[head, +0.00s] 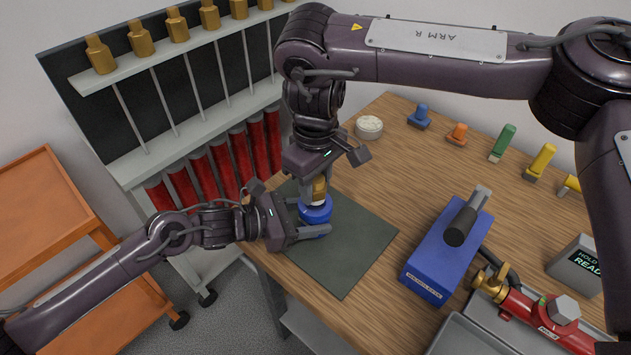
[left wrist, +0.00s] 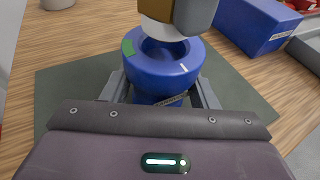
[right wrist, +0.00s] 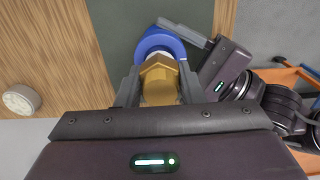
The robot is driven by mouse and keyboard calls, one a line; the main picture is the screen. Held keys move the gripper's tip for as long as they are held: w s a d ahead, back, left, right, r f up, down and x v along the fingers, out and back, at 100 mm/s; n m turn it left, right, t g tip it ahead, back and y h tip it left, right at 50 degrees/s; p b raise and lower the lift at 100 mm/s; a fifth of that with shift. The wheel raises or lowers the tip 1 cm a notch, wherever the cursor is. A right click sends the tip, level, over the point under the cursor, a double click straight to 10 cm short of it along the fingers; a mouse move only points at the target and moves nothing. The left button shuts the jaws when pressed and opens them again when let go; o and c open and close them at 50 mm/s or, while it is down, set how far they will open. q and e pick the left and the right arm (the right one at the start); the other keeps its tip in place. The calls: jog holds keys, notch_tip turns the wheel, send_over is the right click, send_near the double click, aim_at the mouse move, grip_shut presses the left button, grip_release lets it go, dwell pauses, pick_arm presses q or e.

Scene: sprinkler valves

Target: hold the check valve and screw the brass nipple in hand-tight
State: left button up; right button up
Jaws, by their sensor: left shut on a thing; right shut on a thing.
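The blue check valve (head: 315,213) stands upright on the dark green mat (head: 345,255). My left gripper (head: 318,218) is shut around its body from the left. The left wrist view shows its round collar (left wrist: 180,70), with a green patch and a white tick, and a dark bore. My right gripper (head: 320,184) points down from above and is shut on the brass nipple (right wrist: 160,80). The nipple's white lower end (left wrist: 168,28) is over the valve's bore, with part of the bore showing. I cannot tell whether the threads engage.
A blue bench block (head: 447,250) with a dark handle stands right of the mat. A white tape roll (head: 369,127) and several coloured pieces line the back. A red pipe assembly (head: 545,320) and a display box (head: 580,262) are at right. A rack (head: 130,80) stands behind left.

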jog(key=shift+f, duration=1.1)
dwell(0.4)
jog(key=m, duration=0.3)
dwell(0.4)
jog(key=shift+m, duration=1.7)
jog(key=m, duration=0.3)
